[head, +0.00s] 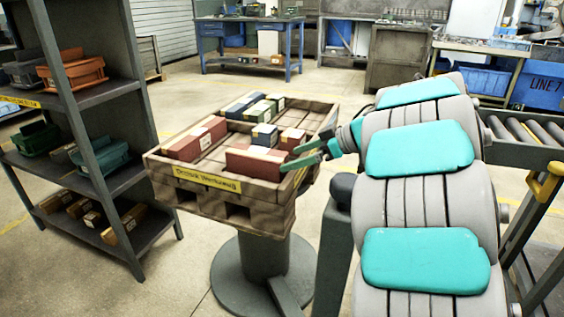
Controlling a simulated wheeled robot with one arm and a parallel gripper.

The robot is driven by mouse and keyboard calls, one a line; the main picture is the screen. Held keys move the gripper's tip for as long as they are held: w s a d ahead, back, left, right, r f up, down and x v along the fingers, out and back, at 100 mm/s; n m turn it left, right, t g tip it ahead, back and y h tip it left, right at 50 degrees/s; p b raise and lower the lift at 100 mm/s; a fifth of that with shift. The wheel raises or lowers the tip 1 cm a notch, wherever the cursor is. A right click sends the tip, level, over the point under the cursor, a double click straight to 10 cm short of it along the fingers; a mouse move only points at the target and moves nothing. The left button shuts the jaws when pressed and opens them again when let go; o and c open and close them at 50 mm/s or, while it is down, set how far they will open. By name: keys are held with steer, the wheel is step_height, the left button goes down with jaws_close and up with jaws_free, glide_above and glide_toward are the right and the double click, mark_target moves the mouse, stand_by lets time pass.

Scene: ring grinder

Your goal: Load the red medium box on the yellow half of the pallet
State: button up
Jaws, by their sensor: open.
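A wooden pallet (215,195) with raised sides stands on a grey pedestal and carries several boxes. A long red box (195,138) lies at its left, another red box (252,163) lies at the front right, and a smaller red box (292,138) lies at the right. I cannot tell which is the medium one. My gripper (293,157), with teal fingers, is open at the pallet's right side, close to the front red box. I cannot tell whether they touch.
A grey shelf (105,92) with bins and boxes stands at the left. A roller conveyor (525,132) is at the right. Workbenches stand behind. Open floor lies beyond the pallet.

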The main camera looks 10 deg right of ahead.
steer(key=shift+v, duration=2.1)
